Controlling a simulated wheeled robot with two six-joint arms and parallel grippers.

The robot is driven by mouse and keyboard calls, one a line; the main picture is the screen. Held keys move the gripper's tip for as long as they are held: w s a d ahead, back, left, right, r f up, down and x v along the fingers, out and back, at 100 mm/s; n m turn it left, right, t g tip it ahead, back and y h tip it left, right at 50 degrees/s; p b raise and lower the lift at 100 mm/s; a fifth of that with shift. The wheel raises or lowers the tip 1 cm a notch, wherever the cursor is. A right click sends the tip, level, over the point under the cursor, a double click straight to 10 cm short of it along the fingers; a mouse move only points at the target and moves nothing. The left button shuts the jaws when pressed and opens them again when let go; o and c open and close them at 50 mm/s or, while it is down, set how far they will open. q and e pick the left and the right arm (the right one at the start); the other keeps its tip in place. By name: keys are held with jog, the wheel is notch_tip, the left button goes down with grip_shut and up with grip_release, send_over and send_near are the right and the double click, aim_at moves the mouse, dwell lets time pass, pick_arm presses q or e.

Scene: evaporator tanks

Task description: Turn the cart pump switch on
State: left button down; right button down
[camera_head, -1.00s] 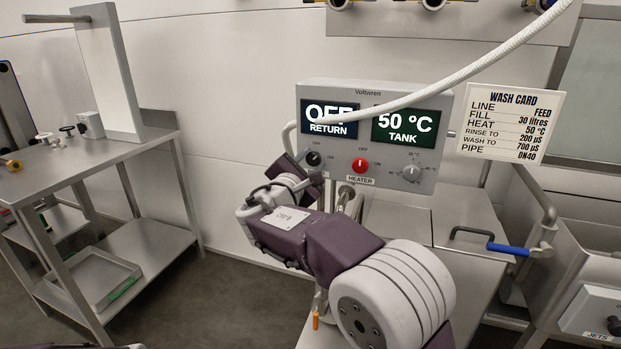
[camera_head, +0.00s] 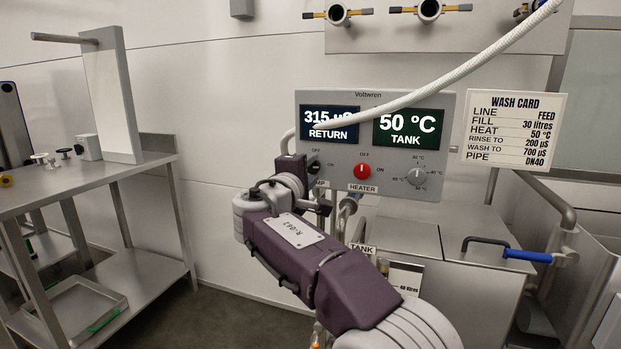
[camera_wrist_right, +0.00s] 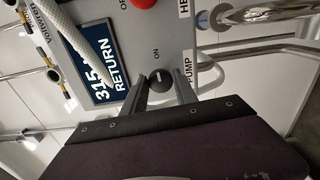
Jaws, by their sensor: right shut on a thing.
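The cart's control box (camera_head: 452,120) stands against the wall. Its black pump switch (camera_wrist_right: 160,81) is at the lower left of the panel. In the head view the switch is mostly hidden behind my right gripper (camera_head: 312,174). In the right wrist view my right gripper (camera_wrist_right: 160,90) has its two fingers on either side of the knob, shut on it. The knob's pale mark appears turned toward the ON print. The RETURN display (camera_head: 329,122) is lit and reads about 315 µS. My left gripper is not in view.
The red heater switch (camera_head: 362,171) and a grey temperature dial (camera_head: 417,176) sit right of the pump switch. A white hose (camera_head: 470,70) crosses before the panel. A wash card (camera_head: 514,130) hangs right. A steel table (camera_head: 100,180) stands left.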

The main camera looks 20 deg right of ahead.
jog(key=shift+m, duration=0.4)
jog(key=c, duration=1)
grip_release()
jog(key=v, duration=0.9)
